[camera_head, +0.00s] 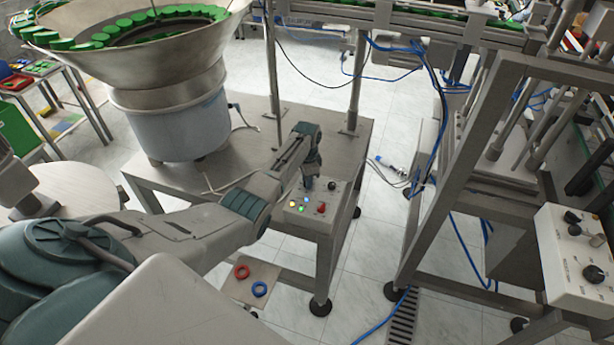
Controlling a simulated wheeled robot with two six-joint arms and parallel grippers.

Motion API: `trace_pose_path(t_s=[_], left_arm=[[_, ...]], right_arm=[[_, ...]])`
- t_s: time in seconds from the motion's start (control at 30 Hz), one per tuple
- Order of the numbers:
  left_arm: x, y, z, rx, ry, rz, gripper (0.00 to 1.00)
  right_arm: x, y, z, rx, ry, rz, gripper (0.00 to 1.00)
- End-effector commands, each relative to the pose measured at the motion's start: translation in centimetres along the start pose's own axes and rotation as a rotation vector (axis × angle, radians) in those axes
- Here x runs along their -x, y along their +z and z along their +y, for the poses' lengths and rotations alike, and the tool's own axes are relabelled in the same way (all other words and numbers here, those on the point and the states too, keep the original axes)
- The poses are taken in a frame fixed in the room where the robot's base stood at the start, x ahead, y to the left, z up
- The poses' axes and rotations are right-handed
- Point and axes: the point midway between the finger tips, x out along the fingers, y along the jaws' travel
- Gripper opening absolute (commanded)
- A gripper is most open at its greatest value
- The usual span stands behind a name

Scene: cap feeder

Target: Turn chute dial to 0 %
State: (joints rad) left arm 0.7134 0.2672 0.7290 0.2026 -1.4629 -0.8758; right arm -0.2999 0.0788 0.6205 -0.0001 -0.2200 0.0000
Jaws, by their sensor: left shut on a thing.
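My left gripper (308,183) points down over the small control box (311,218) on the front of the metal table. It is shut on a dial on top of that box, which I take to be the chute dial; the fingers hide it, so its setting cannot be read. Beside the fingers, a small black knob (331,185) shows on the box. In front are lit yellow, blue and green buttons (300,209) and a red button (321,208). My right gripper is not in view.
The bowl feeder (168,125) with green caps stands on the table's left. Another control box (577,262) with black knobs is at the right edge. Red (242,272) and blue (260,289) rings lie on a small plate below. Blue cables hang from the frame at right.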

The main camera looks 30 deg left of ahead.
Motion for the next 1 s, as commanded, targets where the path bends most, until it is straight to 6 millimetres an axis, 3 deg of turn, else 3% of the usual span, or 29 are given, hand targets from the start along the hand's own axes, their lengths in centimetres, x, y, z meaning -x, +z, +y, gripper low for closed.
trace_pose_path(t_s=[1.0], left_arm=[[0.2, 0.0, -0.1, 0.965, -0.002, 0.001, 0.01]], right_arm=[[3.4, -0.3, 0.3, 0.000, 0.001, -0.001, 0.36]])
